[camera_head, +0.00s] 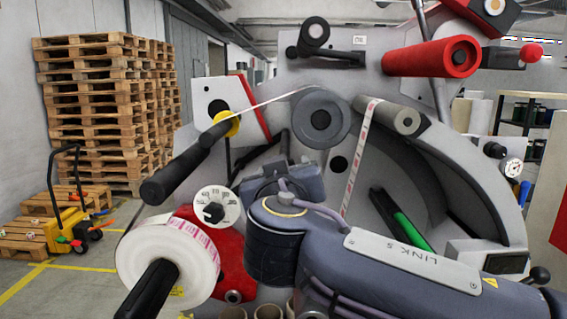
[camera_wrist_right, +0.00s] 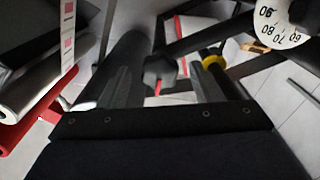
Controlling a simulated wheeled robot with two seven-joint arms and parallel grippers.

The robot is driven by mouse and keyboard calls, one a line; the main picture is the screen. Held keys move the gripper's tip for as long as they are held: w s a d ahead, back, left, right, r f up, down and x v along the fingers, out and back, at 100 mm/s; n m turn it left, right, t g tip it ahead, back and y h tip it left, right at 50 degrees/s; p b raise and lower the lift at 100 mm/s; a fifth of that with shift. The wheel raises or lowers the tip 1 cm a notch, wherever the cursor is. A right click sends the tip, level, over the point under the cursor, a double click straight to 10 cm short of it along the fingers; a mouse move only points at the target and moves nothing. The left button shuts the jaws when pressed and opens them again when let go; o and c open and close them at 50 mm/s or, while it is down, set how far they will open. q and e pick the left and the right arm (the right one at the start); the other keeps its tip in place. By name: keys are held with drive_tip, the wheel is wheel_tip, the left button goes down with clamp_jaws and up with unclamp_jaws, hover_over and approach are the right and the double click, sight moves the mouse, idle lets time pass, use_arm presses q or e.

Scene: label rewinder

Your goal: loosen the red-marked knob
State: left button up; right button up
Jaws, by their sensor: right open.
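A dark knob with a red mark (camera_wrist_right: 159,72) shows in the right wrist view, between and beyond the fingers of my right gripper (camera_wrist_right: 162,84). The fingers are apart and I see no contact with the knob; how far away it is I cannot tell. In the head view my right arm crosses the front of the rewinder from the lower right. It hides its gripper, and I cannot make out the red-marked knob there. My left gripper is not in view.
A white numbered dial (camera_head: 213,206) sits left of my arm. A label roll (camera_head: 168,262) on a black-ended shaft stands in front. A yellow collar (camera_head: 226,124) and a red roller (camera_head: 432,57) are on the machine. Pallets (camera_head: 105,105) stand at the back left.

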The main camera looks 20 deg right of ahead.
drive_tip(key=shift+w, duration=0.2)
drive_tip(key=shift+c, duration=0.5)
drive_tip(key=c, duration=0.9)
